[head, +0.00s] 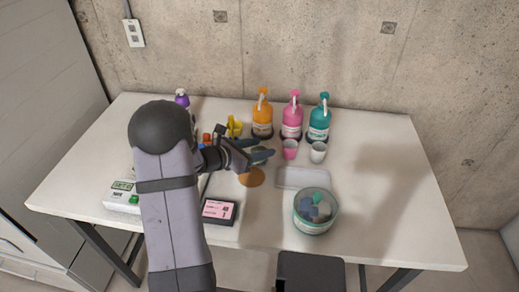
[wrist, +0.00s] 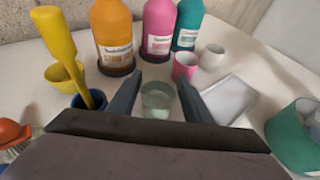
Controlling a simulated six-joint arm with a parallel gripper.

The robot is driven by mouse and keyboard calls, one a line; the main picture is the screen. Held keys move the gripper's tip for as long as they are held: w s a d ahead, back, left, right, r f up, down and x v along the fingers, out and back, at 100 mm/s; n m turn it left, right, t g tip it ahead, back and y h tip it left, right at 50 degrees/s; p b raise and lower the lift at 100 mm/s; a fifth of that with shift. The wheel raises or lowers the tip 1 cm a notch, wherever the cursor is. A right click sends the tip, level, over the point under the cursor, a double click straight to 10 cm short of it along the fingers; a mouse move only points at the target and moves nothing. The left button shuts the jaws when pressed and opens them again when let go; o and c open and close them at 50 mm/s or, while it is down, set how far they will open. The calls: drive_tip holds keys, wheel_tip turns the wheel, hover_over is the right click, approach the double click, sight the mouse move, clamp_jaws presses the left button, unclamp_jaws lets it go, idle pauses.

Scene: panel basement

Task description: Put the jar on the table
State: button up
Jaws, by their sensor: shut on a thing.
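The jar (wrist: 160,98) is a small clear glass vessel with a pale greenish tint. It stands between the two dark fingers of my gripper (wrist: 158,92) in the wrist view, and the gripper is shut on it. In the head view my gripper (head: 260,156) is over the middle of the white table (head: 390,200), and its fingers hide most of the jar. A round brown coaster (head: 251,178) lies just in front of the gripper. I cannot tell whether the jar's base touches the table.
Orange (head: 262,116), pink (head: 292,118) and teal (head: 319,120) pump bottles stand behind. A pink cup (head: 290,149) and a white cup (head: 318,152) are close on the right. A clear tray (head: 302,178) and a teal-banded tub (head: 315,228) are nearer. The table's right side is free.

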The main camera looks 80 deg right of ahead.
drive_tip(key=shift+r, duration=0.25)
drive_tip(key=shift+r, duration=3.25)
drive_tip(key=w+a+b, duration=0.3)
drive_tip(key=w+a, duration=0.8)
drive_tip(key=a, duration=0.3)
drive_tip(key=shift+w, duration=0.15)
